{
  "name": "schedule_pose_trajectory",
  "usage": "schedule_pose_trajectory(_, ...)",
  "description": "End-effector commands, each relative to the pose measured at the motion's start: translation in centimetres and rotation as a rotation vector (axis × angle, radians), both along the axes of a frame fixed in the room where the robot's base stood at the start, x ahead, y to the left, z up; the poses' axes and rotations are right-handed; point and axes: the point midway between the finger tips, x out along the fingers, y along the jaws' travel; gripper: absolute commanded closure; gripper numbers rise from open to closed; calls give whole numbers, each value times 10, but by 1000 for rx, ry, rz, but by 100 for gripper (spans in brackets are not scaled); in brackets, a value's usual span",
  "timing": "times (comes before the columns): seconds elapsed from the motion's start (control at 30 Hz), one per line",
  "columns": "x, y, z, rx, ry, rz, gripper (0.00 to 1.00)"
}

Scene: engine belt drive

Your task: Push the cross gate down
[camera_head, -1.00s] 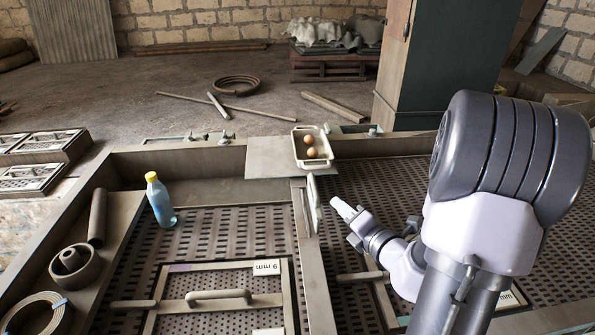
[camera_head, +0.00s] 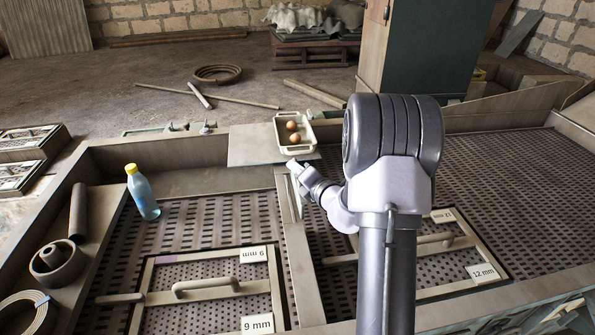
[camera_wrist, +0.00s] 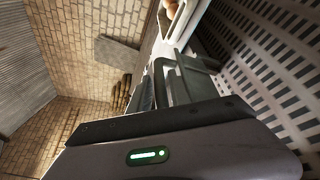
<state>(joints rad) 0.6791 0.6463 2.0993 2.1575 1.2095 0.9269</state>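A narrow pale strip (camera_head: 288,196) shows at the far end of the wooden divider, just below my gripper; it looks like the cross gate's place, but I cannot tell how high the gate stands. My gripper (camera_head: 295,168) is above the divider's far end, just in front of the white tray. In the wrist view its dark fingers (camera_wrist: 178,75) point towards the tray. I cannot tell whether they are parted or whether they touch the gate.
The white tray (camera_head: 281,133) holds two brown eggs on a board behind my gripper. A blue bottle with a yellow cap (camera_head: 143,193) stands at left. Screen panels with handles (camera_head: 206,286) lie either side of the divider. A green cabinet (camera_head: 440,50) stands behind.

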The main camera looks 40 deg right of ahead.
Motion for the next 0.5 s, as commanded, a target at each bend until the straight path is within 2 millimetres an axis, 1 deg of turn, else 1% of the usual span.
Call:
schedule_pose_trajectory(0.07, 0, 0, 0, 0, 0, 0, 77)
schedule_pose_trajectory(0.2, 0, 0, 0, 0, 0, 0, 100)
schedule_pose_trajectory(0.5, 0, 0, 0, 0, 0, 0, 100)
